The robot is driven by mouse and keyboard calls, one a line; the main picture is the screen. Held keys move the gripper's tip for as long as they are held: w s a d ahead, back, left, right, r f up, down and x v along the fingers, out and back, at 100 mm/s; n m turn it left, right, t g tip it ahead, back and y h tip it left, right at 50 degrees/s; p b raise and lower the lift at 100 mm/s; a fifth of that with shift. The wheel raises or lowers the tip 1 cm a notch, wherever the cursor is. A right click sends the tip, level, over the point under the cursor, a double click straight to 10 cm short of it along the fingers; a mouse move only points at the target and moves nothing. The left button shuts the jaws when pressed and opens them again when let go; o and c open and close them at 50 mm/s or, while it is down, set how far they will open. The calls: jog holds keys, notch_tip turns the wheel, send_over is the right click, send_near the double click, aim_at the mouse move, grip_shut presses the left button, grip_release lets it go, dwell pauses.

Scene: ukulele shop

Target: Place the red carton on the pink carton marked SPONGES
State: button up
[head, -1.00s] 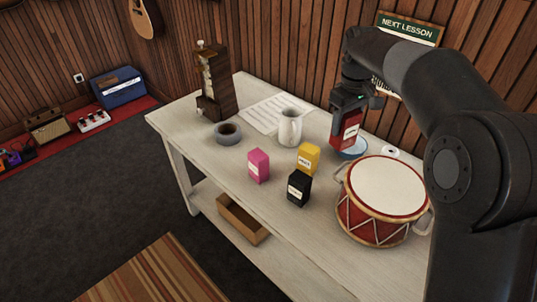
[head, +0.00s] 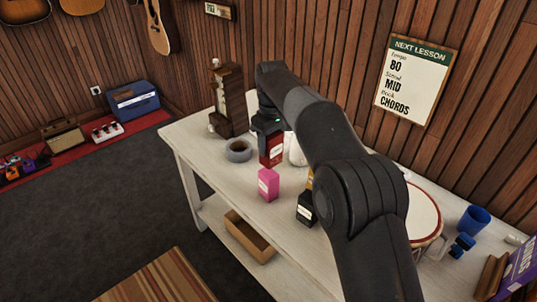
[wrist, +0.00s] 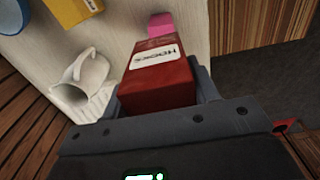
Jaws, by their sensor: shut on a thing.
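The red carton (head: 271,150) is held in my gripper (head: 268,134), above the table and just behind the pink carton in the head view. In the wrist view, the red carton (wrist: 158,80) sits between my gripper's fingers (wrist: 160,98), with a white label that appears to read HOOKS. The pink carton (head: 268,185) stands upright on the white table. Its top part shows beyond the red carton in the wrist view (wrist: 161,24). Its label is too small to read. A gap between the two cartons cannot be judged surely.
A black carton (head: 305,209) stands right of the pink one; a yellow carton (head: 310,178) is mostly hidden by my arm. A tape roll (head: 238,150), a white jug (wrist: 82,82) and a wooden metronome-like object (head: 229,100) are close by. A drum (head: 425,215) stands at the right.

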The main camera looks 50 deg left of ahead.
aim_at(268, 154)
jog(key=shift+s+a+f, duration=0.2)
jog(key=shift+a+f, duration=0.15)
jog(key=shift+a, duration=0.05)
jog(key=shift+f, duration=1.9)
jog(key=shift+f, duration=0.15)
jog(key=o, duration=1.1)
notch_tip(268, 154, up, 12)
jog(key=shift+r, duration=0.15)
